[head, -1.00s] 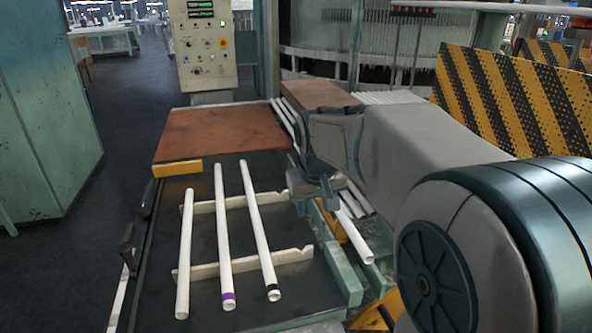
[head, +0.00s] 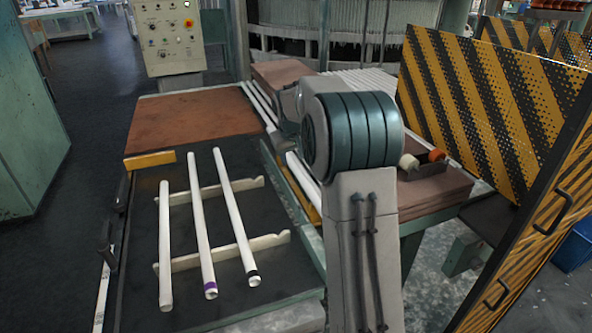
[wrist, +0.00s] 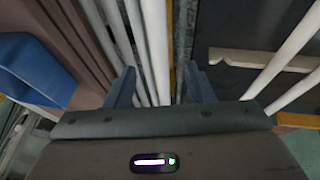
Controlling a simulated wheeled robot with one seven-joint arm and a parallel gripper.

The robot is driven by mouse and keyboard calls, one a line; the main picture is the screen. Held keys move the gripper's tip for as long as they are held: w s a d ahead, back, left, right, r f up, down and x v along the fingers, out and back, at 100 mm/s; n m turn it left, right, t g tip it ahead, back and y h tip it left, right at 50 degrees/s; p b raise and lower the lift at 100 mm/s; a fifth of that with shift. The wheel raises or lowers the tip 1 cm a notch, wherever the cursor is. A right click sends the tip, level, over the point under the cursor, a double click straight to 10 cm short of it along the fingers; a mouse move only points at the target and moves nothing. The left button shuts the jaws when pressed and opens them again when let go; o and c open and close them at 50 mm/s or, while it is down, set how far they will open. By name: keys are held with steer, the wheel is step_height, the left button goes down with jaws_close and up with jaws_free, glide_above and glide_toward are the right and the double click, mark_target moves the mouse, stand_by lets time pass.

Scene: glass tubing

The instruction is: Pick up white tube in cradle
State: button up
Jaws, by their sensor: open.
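Three white tubes lie across two cream notched cradle bars (head: 205,193) on the dark bench: a plain one (head: 165,245) at left, one with a purple band (head: 202,225) in the middle, and one with a black band (head: 237,215) at right. Other plain white tubes (head: 302,177) lie in a channel right of the bench, partly hidden by my arm. My gripper (wrist: 161,88) is open in the wrist view, with several white tubes (wrist: 155,45) lengthwise beyond and between its fingers. I cannot tell its height above them. In the head view my arm hides its fingers.
A brown board (head: 195,115) covers the bench's far end, with a yellow block (head: 150,160) at its edge. A brown stack (head: 440,190) with rollers stands right of my arm. A yellow-black striped barrier (head: 490,110) closes the right side. A control panel (head: 168,35) stands behind.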

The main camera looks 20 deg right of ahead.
mark_target(295, 167)
steer(key=shift+p+x, duration=0.85)
steer(key=shift+x, duration=2.2)
steer(key=shift+s, duration=0.1)
jaws_close()
